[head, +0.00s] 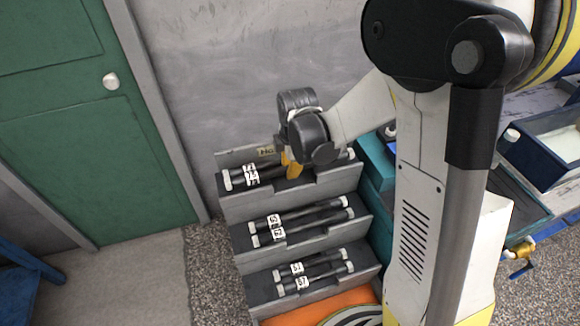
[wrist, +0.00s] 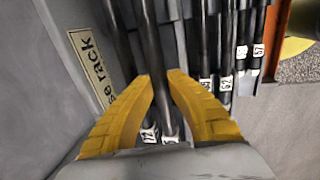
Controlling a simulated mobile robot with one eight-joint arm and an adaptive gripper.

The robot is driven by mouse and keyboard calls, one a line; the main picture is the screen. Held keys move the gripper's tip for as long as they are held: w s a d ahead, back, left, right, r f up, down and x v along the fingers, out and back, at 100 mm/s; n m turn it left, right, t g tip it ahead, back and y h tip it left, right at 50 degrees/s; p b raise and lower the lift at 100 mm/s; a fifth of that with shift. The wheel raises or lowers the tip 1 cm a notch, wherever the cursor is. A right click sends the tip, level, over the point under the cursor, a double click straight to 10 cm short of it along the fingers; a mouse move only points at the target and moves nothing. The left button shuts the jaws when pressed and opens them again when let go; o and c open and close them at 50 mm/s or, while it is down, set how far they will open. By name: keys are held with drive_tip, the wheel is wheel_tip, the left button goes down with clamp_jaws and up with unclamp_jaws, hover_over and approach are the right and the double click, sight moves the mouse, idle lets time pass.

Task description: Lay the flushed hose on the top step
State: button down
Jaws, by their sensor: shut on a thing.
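My gripper (head: 291,168) is over the top step (head: 250,207) of the grey stepped rack. Its yellow fingers also show in the wrist view (wrist: 161,78), shut on a dark hose (wrist: 156,60) with a white label near one end. A second dark hose (wrist: 123,40) lies close beside it, to the left in the wrist view. In the head view, two labelled hoses with pale ends (head: 228,180) are at the top step, partly hidden by my gripper. The held hose is level with the step; I cannot tell if it touches the step. The labels are too small to read surely.
The middle step (head: 300,222) and the bottom step (head: 310,270) each hold two labelled hoses. A rack sign (wrist: 92,62) is on the wall side. A green door (head: 90,130) is at left, a blue bin (head: 545,145) at right. Gravelly floor (head: 205,265) lies left of the rack.

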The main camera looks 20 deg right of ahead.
drive_tip(key=shift+f+b, duration=0.7)
drive_tip(key=shift+f, duration=0.05)
idle(0.5)
drive_tip(key=c, duration=1.4)
unclamp_jaws()
drive_tip(key=shift+o, duration=0.2)
wheel_tip(320, 180, up, 12)
drive_tip(key=s, duration=0.2)
drive_tip(key=shift+s, duration=0.2)
